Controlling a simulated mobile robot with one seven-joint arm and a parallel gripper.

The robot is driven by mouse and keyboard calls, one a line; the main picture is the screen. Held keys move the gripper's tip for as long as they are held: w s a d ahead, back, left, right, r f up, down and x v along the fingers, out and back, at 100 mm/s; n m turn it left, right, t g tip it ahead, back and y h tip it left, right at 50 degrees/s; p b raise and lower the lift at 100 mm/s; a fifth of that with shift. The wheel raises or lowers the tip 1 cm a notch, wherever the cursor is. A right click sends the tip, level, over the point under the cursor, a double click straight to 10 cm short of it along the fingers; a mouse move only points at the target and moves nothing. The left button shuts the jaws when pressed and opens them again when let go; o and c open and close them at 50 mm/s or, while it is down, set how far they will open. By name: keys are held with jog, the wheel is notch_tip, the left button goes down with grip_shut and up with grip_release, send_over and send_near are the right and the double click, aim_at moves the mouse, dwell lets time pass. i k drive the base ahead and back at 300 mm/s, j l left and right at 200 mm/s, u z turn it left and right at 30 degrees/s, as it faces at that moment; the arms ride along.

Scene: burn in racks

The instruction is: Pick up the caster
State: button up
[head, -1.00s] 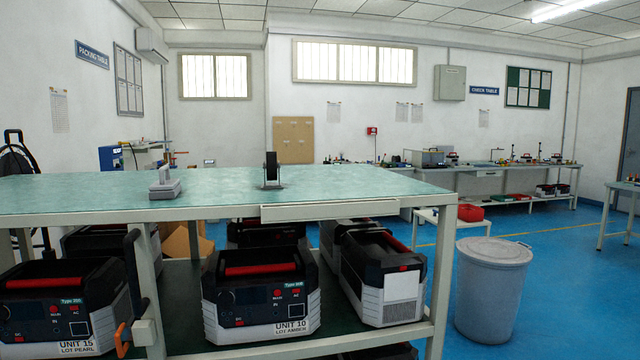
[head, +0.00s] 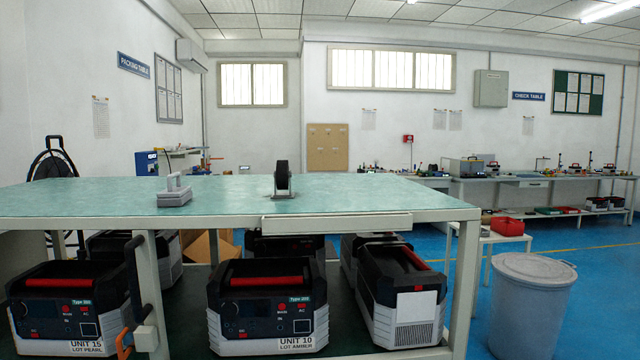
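The caster (head: 282,180) stands on the green top of the workbench (head: 370,199), near the middle of its width. It has a black wheel held upright in a grey bracket with a flat plate under it. No hand or other object touches it. My gripper is not in view.
A light grey block with a handle (head: 174,192) sits on the bench left of the caster. The bench top is otherwise mostly clear. Below, a shelf holds several black and grey units (head: 268,308). A grey lidded bin (head: 527,310) stands at right on blue floor.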

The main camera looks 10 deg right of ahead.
aim_at(282, 175)
jog(key=i+j+z, duration=0.15)
jog(key=j, duration=0.2)
jog(key=i+j+z, duration=0.15)
jog(key=j, duration=0.25)
jog(key=i+j+z, duration=0.15)
jog(key=j, duration=0.25)
jog(key=k, duration=0.05)
